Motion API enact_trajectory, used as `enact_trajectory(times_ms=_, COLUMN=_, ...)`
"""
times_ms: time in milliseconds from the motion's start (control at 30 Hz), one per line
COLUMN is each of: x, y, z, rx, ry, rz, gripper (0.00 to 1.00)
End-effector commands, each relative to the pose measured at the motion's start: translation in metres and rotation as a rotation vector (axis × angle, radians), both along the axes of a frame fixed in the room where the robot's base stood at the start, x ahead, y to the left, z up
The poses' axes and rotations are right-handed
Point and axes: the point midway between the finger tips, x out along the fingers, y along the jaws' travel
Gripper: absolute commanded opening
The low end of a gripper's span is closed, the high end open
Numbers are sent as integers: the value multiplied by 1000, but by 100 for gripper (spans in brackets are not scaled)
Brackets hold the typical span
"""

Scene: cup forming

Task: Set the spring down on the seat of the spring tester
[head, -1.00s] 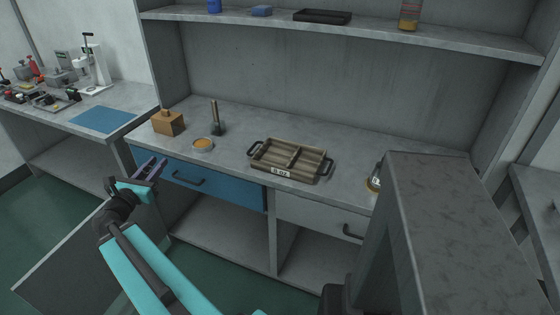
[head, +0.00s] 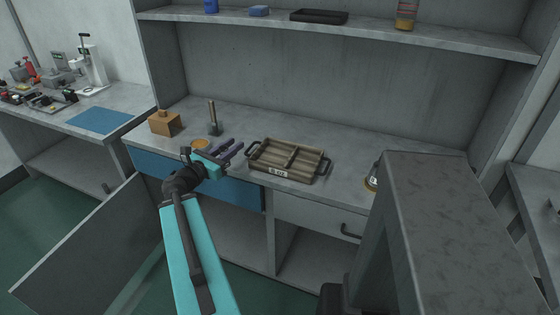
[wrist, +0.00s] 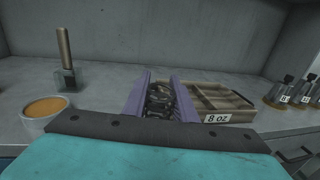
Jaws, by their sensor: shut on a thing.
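My gripper (head: 234,148) is over the front of the middle bench, just left of the wooden tray. In the wrist view a dark coiled spring (wrist: 159,98) sits between the two purple fingers, and my gripper is shut on it. The spring is too small to make out in the head view. A white device with a tall post and a top handle (head: 92,65) stands on the left bench; it may be the spring tester, but its seat cannot be made out. My gripper is well to the right of it.
The wooden tray (head: 264,162) labelled 8 oz is close to the gripper. A wooden block (head: 165,124), a handled tool (head: 213,122) and a dish with orange contents (wrist: 46,107) stand to the left. A blue mat (head: 100,120) lies clear on the left bench. A shelf (head: 340,33) hangs above.

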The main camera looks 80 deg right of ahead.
Motion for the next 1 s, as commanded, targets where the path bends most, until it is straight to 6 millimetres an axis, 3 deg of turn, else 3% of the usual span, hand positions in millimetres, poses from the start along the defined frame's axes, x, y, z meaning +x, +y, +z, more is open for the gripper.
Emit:
enact_trajectory(times_ms=100, x=-24, y=-6, z=1, rx=0, ry=0, rz=-37, gripper=0)
enact_trajectory(times_ms=300, x=-42, y=-11, z=1, rx=0, ry=0, rz=-65, gripper=0)
enact_trajectory(times_ms=767, x=-43, y=-13, z=0, rx=0, ry=0, rz=-66, gripper=0)
enact_trajectory(times_ms=1000, x=-37, y=-31, z=-2, rx=0, ry=-1, rz=-67, gripper=0)
